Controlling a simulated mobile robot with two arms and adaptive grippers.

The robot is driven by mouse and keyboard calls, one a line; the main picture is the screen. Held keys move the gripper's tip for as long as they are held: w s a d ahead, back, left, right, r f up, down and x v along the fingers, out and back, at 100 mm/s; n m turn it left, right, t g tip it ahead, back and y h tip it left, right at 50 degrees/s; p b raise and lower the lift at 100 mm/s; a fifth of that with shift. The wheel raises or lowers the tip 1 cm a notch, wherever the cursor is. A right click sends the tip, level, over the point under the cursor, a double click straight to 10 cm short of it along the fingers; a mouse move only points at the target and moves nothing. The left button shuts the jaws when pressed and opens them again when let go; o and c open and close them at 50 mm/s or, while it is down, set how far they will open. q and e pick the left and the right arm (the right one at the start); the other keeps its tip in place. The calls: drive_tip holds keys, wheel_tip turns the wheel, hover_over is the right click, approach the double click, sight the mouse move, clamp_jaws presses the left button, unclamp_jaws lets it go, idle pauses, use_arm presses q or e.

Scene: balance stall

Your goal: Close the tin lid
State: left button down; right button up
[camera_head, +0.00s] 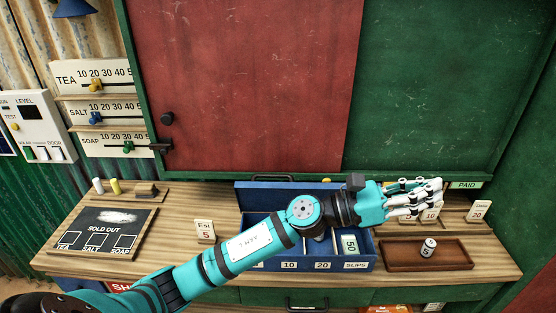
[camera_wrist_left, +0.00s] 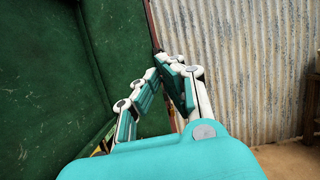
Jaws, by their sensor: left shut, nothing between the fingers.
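The blue tin (camera_head: 245,264) stands on the counter, its compartments labelled 10, 20 and SLIPS along the front. Its blue lid (camera_head: 262,198) is open and stands up at the back edge. My left arm crosses over the tin and hides much of its inside and the lid's right part. My left gripper (camera_head: 436,195) is beyond the tin's right side, in front of the PAID shelf, shut and empty. Its fingers (camera_wrist_left: 168,75) also show in the left wrist view, where the tin cannot be made out. My right gripper is not in view.
Price cards and a SOLD OUT slate (camera_head: 100,229) stand on the counter. A red panel (camera_head: 250,80) and green boards rise behind the counter.

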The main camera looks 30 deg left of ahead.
use_arm(q)
drive_tip(key=d+f+m+g, duration=0.1)
drive_tip(key=m+g, duration=0.4)
drive_tip(key=m, duration=0.2)
drive_tip(key=m+g+y, duration=0.2)
drive_tip(key=m+y, duration=0.9)
drive_tip(key=y, duration=0.5)
hover_over(322, 185)
wheel_tip(322, 185, down, 5)
drive_tip(key=shift+f, duration=0.1)
drive_tip(key=s+a+r+g+y, duration=0.15)
drive_tip(key=a+r+y, duration=0.3)
drive_tip(key=a, duration=0.65)
drive_tip(key=shift+m, duration=0.3)
drive_tip(key=p+x, duration=0.1)
drive_tip(key=x, duration=0.2)
drive_tip(key=p+x, duration=0.1)
drive_tip(key=x, duration=0.2)
drive_tip(key=p+x, duration=0.1)
drive_tip(key=x, duration=0.2)
drive_tip(key=shift+a+f, duration=0.35)
drive_tip(key=shift+f, duration=0.05)
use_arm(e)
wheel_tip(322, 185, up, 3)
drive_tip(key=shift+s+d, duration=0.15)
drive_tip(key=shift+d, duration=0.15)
